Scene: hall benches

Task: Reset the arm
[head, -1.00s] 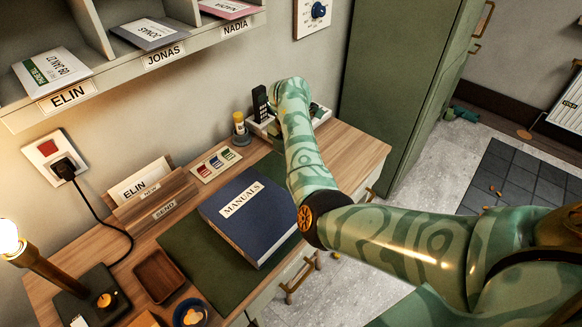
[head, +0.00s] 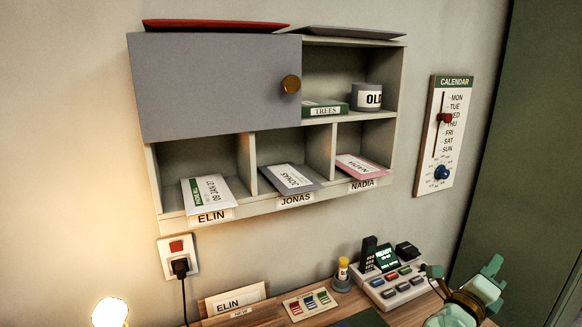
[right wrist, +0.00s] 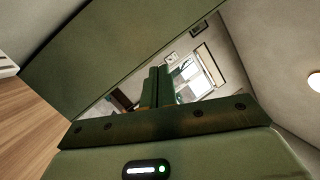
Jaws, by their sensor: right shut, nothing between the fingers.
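My right gripper (head: 492,268) is at the lower right of the head view, above the right end of the desk and to the right of the phone console. Part of my right arm is cut off by the bottom edge. In the right wrist view, the two fingers (right wrist: 158,76) are together, with nothing between them. My left gripper is in neither view.
A wall shelf (head: 152,180) with named compartments holds letters. A phone console (head: 391,283) stands on the desk (head: 408,316) close to my gripper. A calendar board (head: 433,150) hangs on the wall. A tall green cabinet (head: 520,150) stands at the right.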

